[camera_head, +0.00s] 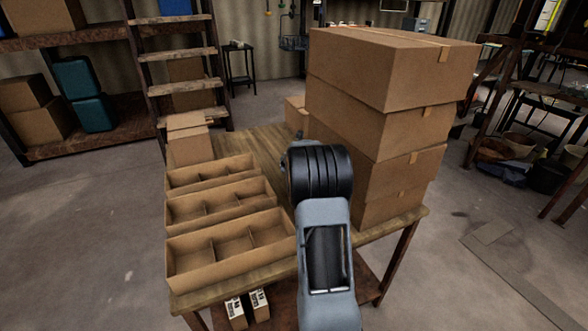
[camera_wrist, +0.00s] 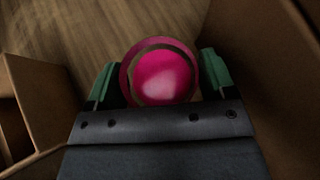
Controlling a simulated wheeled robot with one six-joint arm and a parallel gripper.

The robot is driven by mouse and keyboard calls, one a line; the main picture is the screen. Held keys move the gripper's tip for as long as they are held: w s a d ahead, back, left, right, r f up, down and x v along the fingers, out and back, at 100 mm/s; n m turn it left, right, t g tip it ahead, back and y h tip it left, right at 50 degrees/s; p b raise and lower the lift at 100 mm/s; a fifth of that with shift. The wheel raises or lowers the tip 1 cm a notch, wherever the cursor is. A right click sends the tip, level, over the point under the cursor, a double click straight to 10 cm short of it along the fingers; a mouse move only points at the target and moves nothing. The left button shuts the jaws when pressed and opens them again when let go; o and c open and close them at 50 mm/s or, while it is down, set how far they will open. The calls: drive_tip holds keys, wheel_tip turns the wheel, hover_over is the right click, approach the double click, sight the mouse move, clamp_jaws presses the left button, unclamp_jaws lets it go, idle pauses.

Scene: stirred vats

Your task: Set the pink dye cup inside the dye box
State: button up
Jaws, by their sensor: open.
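The pink dye cup (camera_wrist: 162,78) shows in the wrist view, seen from above, with a pink rim and bright pink inside. My gripper (camera_wrist: 158,82) is open, with one green finger on each side of the cup. I cannot tell whether the fingers touch it. In the head view my arm hides the cup and the gripper. Three open cardboard boxes with dividers (camera_head: 217,288), (camera_head: 195,222), (camera_head: 188,187) stand in a row on the left of the table. Their compartments look empty. I cannot tell which box is the dye box.
The wooden table (camera_head: 262,145) has bare top between the divided boxes and a tall stack of closed cartons (camera_head: 385,75) on the right. Small closed cartons (camera_head: 188,143) stand at the back left. In the wrist view cardboard walls flank the gripper on both sides.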

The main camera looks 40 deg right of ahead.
drive_tip(key=shift+w+d+f, duration=0.1)
drive_tip(key=shift+w+d, duration=0.05)
drive_tip(key=shift+c, duration=0.2)
drive_tip(key=c, duration=0.8)
drive_tip(key=shift+a+r+p, duration=0.2)
drive_tip(key=shift+r+p, duration=0.25)
drive_tip(key=shift+r, duration=0.1)
wheel_tip(320, 180, up, 11)
drive_tip(key=p, duration=1)
drive_tip(key=w+a, duration=0.2)
drive_tip(key=a, duration=0.7)
drive_tip(key=w+a+p, duration=0.1)
drive_tip(key=w+a, duration=0.2)
drive_tip(key=a, duration=0.7)
drive_tip(key=shift+f, duration=0.25)
